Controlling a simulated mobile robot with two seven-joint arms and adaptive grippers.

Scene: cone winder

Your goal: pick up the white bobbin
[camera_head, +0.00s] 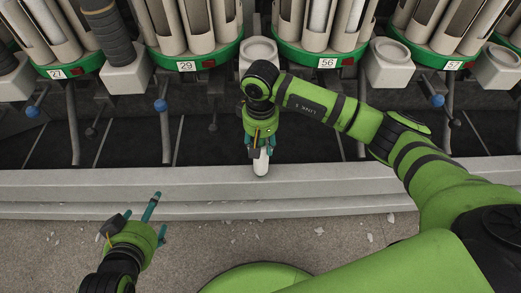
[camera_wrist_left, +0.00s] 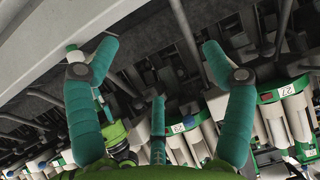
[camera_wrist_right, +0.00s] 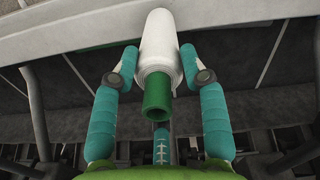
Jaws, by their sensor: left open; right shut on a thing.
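The white bobbin (camera_head: 261,163) shows below my right gripper (camera_head: 260,148) in the head view, over the pale ledge. In the right wrist view the bobbin (camera_wrist_right: 160,48) is wound white around a green core tube (camera_wrist_right: 157,98), whose open end points toward the camera. The teal fingers of my right gripper (camera_wrist_right: 158,68) are shut on it from both sides. My left gripper (camera_head: 157,214) is open and empty over the floor in front of the ledge. Its spread fingers also show in the left wrist view (camera_wrist_left: 158,58).
A long pale ledge (camera_head: 120,185) crosses in front of the machine. Behind it stand green-rimmed holders with pale tubes and number plates, including 29 (camera_head: 186,66) and 56 (camera_head: 327,63). Metal levers with blue knobs (camera_head: 160,105) stick out between. Small white scraps lie on the floor.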

